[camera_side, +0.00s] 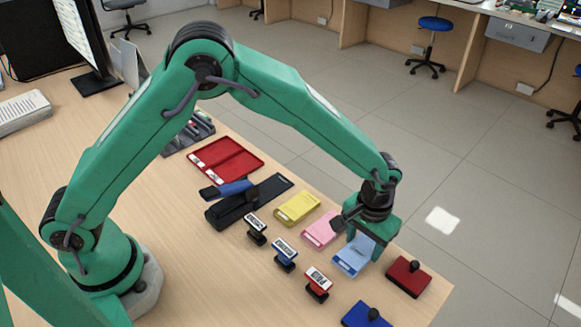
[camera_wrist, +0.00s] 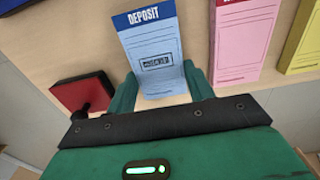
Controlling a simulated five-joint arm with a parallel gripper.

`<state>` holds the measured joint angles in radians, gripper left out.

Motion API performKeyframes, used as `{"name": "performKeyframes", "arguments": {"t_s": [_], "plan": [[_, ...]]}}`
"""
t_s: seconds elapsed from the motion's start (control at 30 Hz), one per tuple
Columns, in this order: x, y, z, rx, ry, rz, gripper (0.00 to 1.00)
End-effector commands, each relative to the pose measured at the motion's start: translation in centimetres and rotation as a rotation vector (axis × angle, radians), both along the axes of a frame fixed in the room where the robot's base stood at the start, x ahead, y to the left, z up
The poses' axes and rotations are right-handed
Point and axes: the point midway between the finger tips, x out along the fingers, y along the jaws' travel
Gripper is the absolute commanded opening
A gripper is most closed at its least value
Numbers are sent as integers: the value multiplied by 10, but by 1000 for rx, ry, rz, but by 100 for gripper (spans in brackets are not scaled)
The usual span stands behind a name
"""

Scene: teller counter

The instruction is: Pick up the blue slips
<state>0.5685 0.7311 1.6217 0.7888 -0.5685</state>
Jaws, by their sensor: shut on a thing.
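The blue slips (camera_side: 349,263) are a pad near the counter's right edge in the side view. In the wrist view the blue slips (camera_wrist: 150,40) show a dark "DEPOSIT" header and a stamped box mark. My gripper (camera_side: 371,243) is over the pad's far right end. The side view does not clearly show whether the pad is off the counter.
Pink slips (camera_side: 321,230) and yellow slips (camera_side: 297,208) lie beside the blue ones. A red ink pad (camera_side: 408,277) and a blue ink pad (camera_side: 366,315) are close by. Stamps, including a red one (camera_side: 318,284), stand to the left. A stapler (camera_side: 232,208) and red tray (camera_side: 226,160) lie farther back.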

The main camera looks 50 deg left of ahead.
Motion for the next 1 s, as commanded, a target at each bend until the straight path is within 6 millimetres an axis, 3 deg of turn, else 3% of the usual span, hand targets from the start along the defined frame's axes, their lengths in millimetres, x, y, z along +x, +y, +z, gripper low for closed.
{"name": "performKeyframes", "arguments": {"t_s": [0.33,0.6,1.0], "plan": [[1,0,10,-1,-2,0,28],[0,-1,45,-3,-4,-1,28],[-65,-33,85,-2,-2,-5,28]]}}
